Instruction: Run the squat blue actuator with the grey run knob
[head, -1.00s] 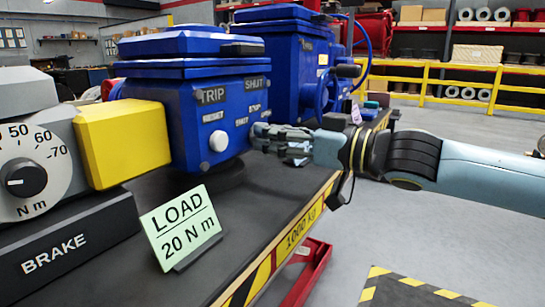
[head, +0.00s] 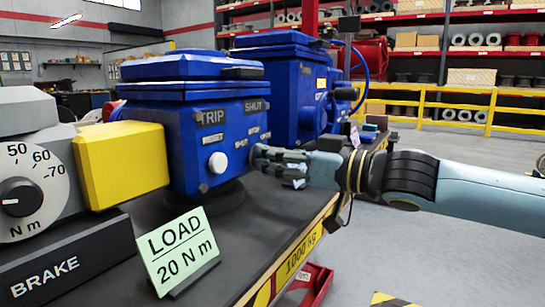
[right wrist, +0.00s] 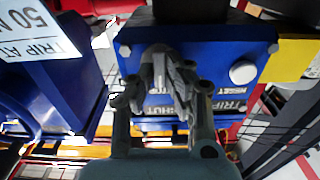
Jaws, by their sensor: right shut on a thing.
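The squat blue actuator (head: 187,142) stands on the dark bench top, with TRIP and SHUT plates and a white round button (head: 217,162) on its faces. It fills the upper middle of the right wrist view (right wrist: 215,80). My right gripper (head: 260,156) reaches in from the right to the actuator's lettered face. In the right wrist view its fingers (right wrist: 160,65) are closed together at that face, beside the SHUT plate. They appear shut on the grey run knob, which they mostly hide. My left gripper is not in view.
A yellow block (head: 120,163) and grey brake unit (head: 40,170) adjoin the actuator on the left. A LOAD 20 N m sign (head: 178,250) stands in front. A second, taller blue actuator (head: 290,90) stands behind. The floor right of the bench is open.

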